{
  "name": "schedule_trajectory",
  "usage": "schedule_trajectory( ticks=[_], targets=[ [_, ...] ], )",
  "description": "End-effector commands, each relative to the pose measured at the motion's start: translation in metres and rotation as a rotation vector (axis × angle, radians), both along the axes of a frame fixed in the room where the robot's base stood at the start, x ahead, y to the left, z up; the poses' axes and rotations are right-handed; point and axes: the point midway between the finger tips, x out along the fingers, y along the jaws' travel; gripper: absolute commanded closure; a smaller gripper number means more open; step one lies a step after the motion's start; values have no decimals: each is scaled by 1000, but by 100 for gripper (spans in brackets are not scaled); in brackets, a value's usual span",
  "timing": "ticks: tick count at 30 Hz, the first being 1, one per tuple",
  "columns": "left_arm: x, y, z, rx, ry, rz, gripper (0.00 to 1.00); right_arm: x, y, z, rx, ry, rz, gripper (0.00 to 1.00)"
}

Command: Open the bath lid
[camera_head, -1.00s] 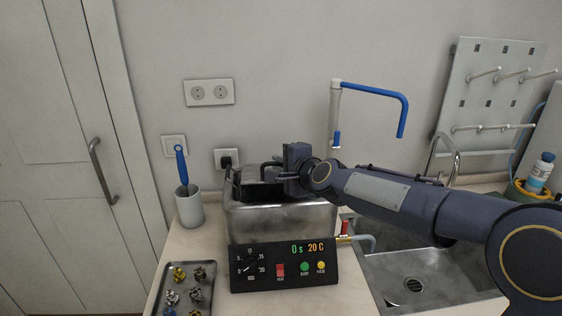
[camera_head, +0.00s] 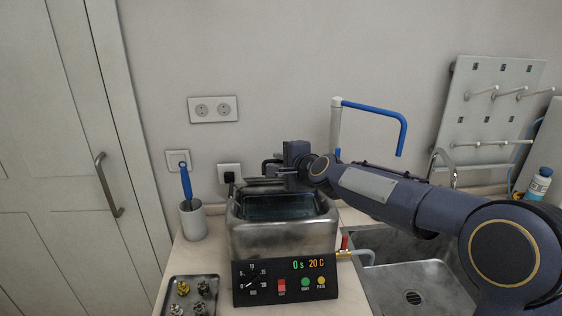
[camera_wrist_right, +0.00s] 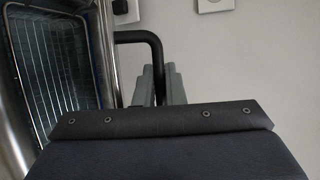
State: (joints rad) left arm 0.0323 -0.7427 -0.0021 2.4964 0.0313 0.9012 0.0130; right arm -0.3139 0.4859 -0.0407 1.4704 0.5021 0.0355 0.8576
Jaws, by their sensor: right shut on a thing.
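The steel bath (camera_head: 285,238) stands on the counter with its top uncovered, and its dark inside shows. In the right wrist view the inside of the bath (camera_wrist_right: 45,75) shows with a wire rack. My right gripper (camera_head: 270,168) is at the back rim of the bath. In the right wrist view its fingers (camera_wrist_right: 160,85) are closed around the dark bent handle (camera_wrist_right: 140,37) of the lid. The lid itself is hard to make out, seen nearly edge-on at the back. My left gripper is not in view.
The control panel (camera_head: 285,282) is in front of the bath, reading 0 s and 20 C. A cup with a blue brush (camera_head: 193,222) and a tray of metal parts (camera_head: 188,296) are left. A sink (camera_head: 415,275) is right, under my arm. The wall is close behind.

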Motion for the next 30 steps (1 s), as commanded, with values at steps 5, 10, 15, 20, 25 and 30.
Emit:
schedule_trajectory(
  ticks=[5,10,15,20,25,30],
  targets=[
    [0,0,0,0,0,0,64,0,-1,2,1,-4,-1,80],
    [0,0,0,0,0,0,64,0,0,1,0,-2,-1,69],
    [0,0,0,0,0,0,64,0,0,1,0,-2,-1,69],
    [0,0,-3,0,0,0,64,-12,-5,5,1,-4,0,69],
    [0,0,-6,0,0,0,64,-38,-17,15,1,-7,-1,69],
    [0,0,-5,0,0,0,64,-60,-26,22,1,-5,0,69]
  ],
)
